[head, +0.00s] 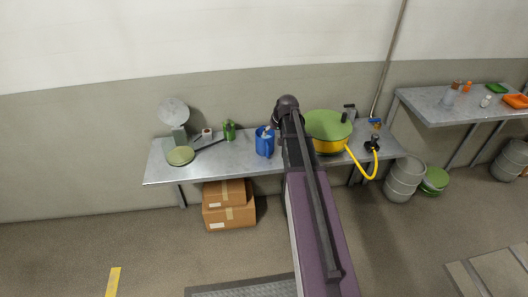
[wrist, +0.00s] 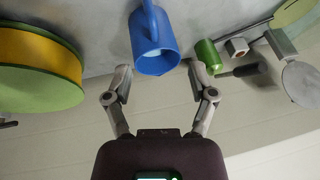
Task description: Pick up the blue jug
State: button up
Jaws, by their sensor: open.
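The blue jug (head: 264,143) stands upright on the metal table, left of my arm, its handle toward the front. In the wrist view, which looks turned over, the jug (wrist: 155,52) is straight ahead, with its handle at the top of the picture. My gripper (wrist: 159,80) is open and empty. Its two fingertips appear on either side of the jug's near end; I cannot tell how much gap is left.
The metal table (head: 160,172) also holds a green-lidded yellow pot (head: 328,130) right of the jug, a green bottle (head: 229,131) left of it, and a scale (head: 176,125). A yellow hose (head: 362,165) hangs over the front edge. Cardboard boxes (head: 229,215) are below.

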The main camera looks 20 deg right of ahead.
aim_at(268, 147)
jog(key=shift+w+d+f, duration=0.1)
jog(key=shift+w+d, duration=0.15)
jog(key=shift+d, duration=0.25)
jog(key=shift+w+d+f, duration=0.1)
jog(key=shift+w+d, duration=0.1)
jog(key=shift+d, duration=0.3)
jog(key=b+x, duration=0.8)
jog(key=shift+w+f, duration=0.2)
jog(key=shift+f, duration=0.05)
jog(key=shift+f, duration=0.1)
jog(key=shift+b+x, duration=2.4)
jog(key=shift+x, duration=0.15)
jog(key=shift+c, duration=0.2)
grip_shut()
